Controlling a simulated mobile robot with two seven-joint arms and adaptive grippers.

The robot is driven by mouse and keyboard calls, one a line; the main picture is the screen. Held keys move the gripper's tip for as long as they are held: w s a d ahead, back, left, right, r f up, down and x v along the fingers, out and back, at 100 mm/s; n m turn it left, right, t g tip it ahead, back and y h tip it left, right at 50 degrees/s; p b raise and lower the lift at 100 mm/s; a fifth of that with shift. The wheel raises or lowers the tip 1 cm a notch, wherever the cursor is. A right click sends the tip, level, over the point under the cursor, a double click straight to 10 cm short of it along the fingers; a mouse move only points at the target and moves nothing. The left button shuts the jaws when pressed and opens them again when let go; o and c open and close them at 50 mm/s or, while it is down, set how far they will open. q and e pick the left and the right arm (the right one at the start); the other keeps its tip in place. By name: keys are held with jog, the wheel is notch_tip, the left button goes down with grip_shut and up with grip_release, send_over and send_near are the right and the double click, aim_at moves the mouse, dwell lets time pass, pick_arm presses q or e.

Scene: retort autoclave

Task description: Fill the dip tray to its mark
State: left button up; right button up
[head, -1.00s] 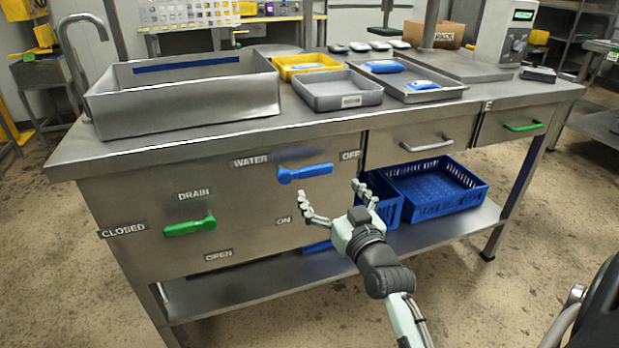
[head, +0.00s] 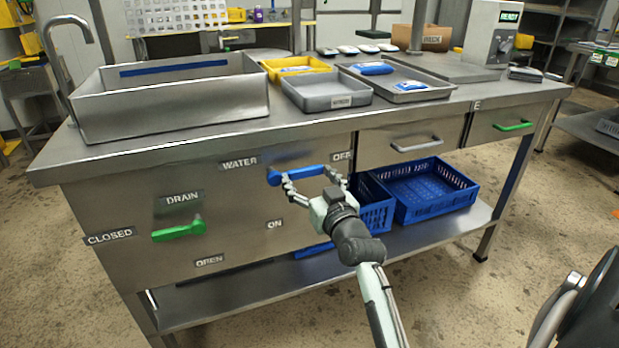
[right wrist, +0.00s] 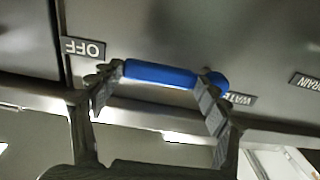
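The deep steel dip tray (head: 170,112) stands at the left of the bench, with a blue band mark (head: 172,68) on its inner back wall. I see no water in it. The tap (head: 66,22) rises behind its left end. The blue water lever (head: 300,173) on the front panel points right, toward OFF; it also shows in the right wrist view (right wrist: 160,73). My right gripper (head: 314,180) is open at the lever, its fingers spread toward the lever's two ends. I cannot tell whether they touch it. The green drain lever (head: 178,232) points left, toward CLOSED. My left gripper is not visible.
A grey tray (head: 328,102), a yellow tray (head: 290,76) and a steel tray (head: 432,96) with blue-white pouches stand right of the dip tray. Blue crates (head: 432,205) sit on the shelf below. Drawer handles (head: 416,145) stick out at the right.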

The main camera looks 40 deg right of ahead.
jog(key=shift+d+r, duration=0.1)
jog(key=c, duration=1)
jog(key=shift+o, duration=0.2)
jog(key=shift+f+m+p, duration=0.25)
jog(key=shift+m+p, duration=0.15)
jog(key=shift+m, duration=0.2)
jog(key=shift+f+m, duration=0.2)
jog(key=shift+m, duration=0.1)
pick_arm(q)
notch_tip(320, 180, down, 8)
jog(key=p, duration=0.2)
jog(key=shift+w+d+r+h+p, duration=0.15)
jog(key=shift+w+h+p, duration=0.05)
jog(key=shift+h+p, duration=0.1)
pick_arm(e)
jog(key=shift+w+a+f+m, duration=0.1)
jog(key=shift+a+f+m, duration=0.35)
jog(key=shift+m, duration=0.75)
jog(key=shift+w+a+f+m, duration=0.1)
jog(key=shift+a+f+m, duration=0.1)
jog(key=shift+f+m, duration=0.8)
jog(key=shift+w+a+f+m, duration=0.1)
jog(key=shift+a+f+m, duration=0.25)
jog(key=shift+m, duration=1.05)
